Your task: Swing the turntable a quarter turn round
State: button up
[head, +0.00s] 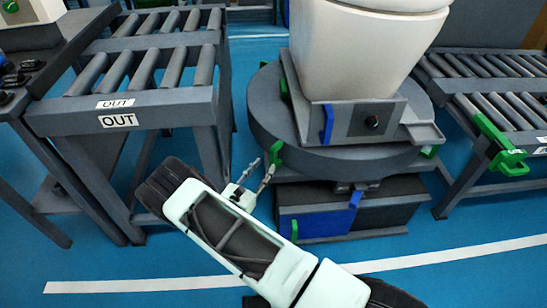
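The turntable (335,163) is a thick dark grey disc on a dark base, right of the picture's middle. A white toilet (365,50) stands on it in a grey fixture (365,122) with a blue handle (327,123). A green handle (276,155) sits on the disc's front left rim. Another green handle (430,151) sits on the right rim. My gripper (262,172) is just left of and below the front left green handle. Its two thin fingers are apart with nothing visible between them. I cannot tell whether a finger touches the handle.
A roller conveyor marked OUT (120,120) stands at the left. Another roller conveyor (490,90) with a green bracket (498,140) stands at the right. Below the disc is a dark base box (330,222) with blue and green handles.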

aim_at(272, 156)
jog(key=b+x, duration=0.1)
jog(key=x, duration=0.6)
jog(key=shift+w+d+b, duration=0.2)
jog(key=shift+w+b, duration=0.15)
jog(key=shift+b, duration=0.05)
jog(key=shift+c, duration=0.3)
grip_shut()
